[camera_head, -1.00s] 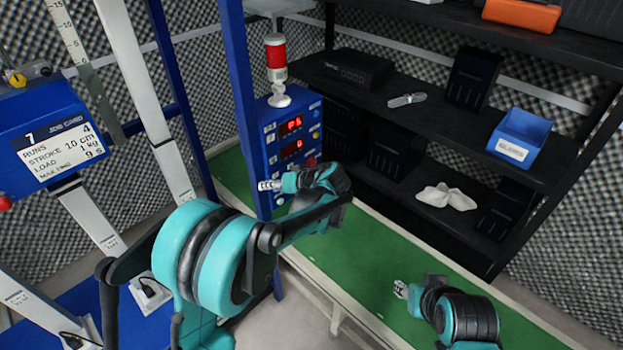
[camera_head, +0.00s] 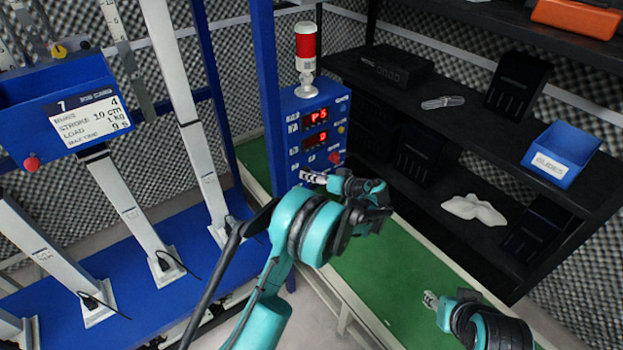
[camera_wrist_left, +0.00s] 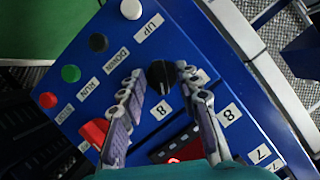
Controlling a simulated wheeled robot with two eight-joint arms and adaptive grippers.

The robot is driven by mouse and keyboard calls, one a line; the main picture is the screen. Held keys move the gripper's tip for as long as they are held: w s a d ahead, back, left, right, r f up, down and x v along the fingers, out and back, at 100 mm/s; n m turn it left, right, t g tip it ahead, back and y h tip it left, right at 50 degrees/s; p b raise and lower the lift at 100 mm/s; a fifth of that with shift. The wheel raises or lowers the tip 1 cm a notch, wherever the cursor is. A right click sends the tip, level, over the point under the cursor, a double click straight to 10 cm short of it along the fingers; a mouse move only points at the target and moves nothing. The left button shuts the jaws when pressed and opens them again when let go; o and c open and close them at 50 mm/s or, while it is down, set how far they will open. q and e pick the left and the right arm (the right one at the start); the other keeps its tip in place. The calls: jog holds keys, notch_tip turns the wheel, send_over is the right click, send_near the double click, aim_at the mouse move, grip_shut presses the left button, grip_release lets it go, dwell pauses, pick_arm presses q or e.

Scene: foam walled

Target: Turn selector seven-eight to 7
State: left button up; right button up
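The blue control panel (camera_head: 318,125) stands at the back of the green bench, with two red displays. In the left wrist view, a black selector knob (camera_wrist_left: 160,76) sits on the panel face (camera_wrist_left: 95,40), near labels marked 8 and 7. My left gripper (camera_wrist_left: 160,80) is open, with one finger on each side of the knob; contact cannot be told. In the head view, my left gripper (camera_head: 312,178) is at the panel's lower part and hides some of its controls. Which label the knob points to is unclear. My right gripper (camera_head: 430,300) is over the bench, away from the panel; its fingers are too small to judge.
Several buttons, including a white one (camera_wrist_left: 130,9) and a green one (camera_wrist_left: 71,73), lie beside the knob. A red-and-white lamp (camera_head: 306,50) stands on the panel. A blue post (camera_head: 268,80) is close left. Black shelves (camera_head: 430,110) stand right.

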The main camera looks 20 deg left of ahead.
pick_arm(q)
jog(key=shift+w+a, duration=0.15)
jog(key=shift+a, duration=0.1)
grip_shut()
